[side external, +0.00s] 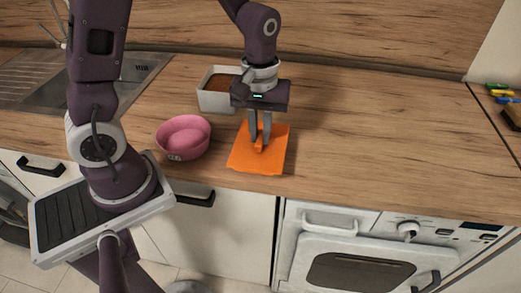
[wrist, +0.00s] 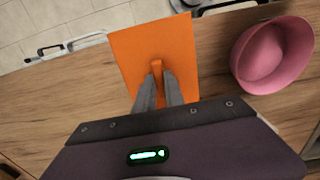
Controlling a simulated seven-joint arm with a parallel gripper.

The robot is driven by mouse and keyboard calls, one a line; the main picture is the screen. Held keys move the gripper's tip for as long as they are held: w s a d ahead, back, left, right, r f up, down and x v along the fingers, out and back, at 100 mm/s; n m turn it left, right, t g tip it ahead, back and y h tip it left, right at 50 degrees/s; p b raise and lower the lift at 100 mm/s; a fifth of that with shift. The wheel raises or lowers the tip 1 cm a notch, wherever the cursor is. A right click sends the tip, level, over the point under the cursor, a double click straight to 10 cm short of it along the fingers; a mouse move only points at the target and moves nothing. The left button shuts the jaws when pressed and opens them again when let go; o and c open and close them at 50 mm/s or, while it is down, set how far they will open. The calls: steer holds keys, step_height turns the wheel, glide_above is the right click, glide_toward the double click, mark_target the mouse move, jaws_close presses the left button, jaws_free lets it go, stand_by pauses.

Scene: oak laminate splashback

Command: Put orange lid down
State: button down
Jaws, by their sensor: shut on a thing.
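The orange lid (side external: 246,160) is a flat square with a small raised handle in its middle. It is at the front of the wooden counter, right of the pink bowl, in the side view. In the wrist view the lid (wrist: 135,58) lies straight ahead of the fingers. My gripper (side external: 260,143) is above the lid, pointing down, and shut on its handle. The fingertips (wrist: 158,72) show on either side of the handle in the wrist view. I cannot tell whether the lid touches the counter or is slightly above it.
A pink bowl (side external: 183,138) stands just left of the lid. A white rectangular container (side external: 213,101) with brown contents stands behind, near my gripper. A sink (side external: 130,75) is at the left. The counter (side external: 385,130) to the right is clear. Its front edge is close to the lid.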

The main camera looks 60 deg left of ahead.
mark_target(260, 147)
step_height(260, 147, down, 5)
steer(key=shift+r, duration=0.15)
steer(key=c, duration=1.4)
jaws_free()
steer(key=shift+c, duration=0.2)
step_height(260, 147, up, 12)
steer(key=shift+w+f, duration=0.1)
steer(key=shift+f, duration=0.1)
steer(key=s+d+r+m+t, duration=0.1)
steer(key=s+r+m+t, duration=0.4)
steer(key=s+r+m, duration=0.4)
steer(key=s, duration=0.5)
steer(key=shift+s+r+t, duration=0.15)
steer(key=shift+s+t, duration=0.15)
steer(key=shift+s, duration=0.1)
